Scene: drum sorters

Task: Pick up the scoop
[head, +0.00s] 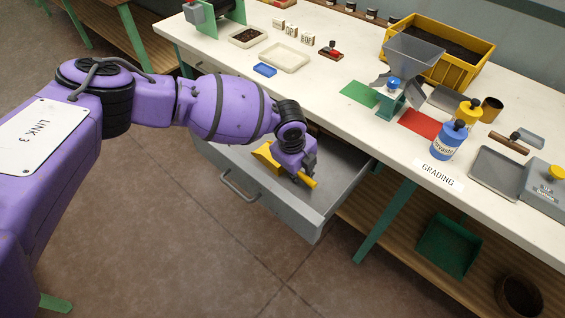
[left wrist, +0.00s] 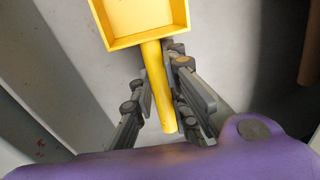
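The yellow scoop (head: 265,156) is in or just above the open grey drawer, and I cannot tell whether it touches the drawer floor. In the left wrist view its square pan (left wrist: 138,18) is at the top, and its round handle (left wrist: 160,85) runs down between the fingers. My left gripper (head: 303,176) reaches down into the drawer from above. In the left wrist view both fingers of the left gripper (left wrist: 159,82) lie close against the handle's sides and appear shut on it. Part of the handle is hidden behind the gripper in the head view. My right gripper is not in view.
The drawer (head: 322,222) stands out from the white bench (head: 320,88), with its walls close around the gripper. The bench holds a hopper (head: 412,55), a yellow crate (head: 468,77), a blue bottle (head: 446,142) and small trays.

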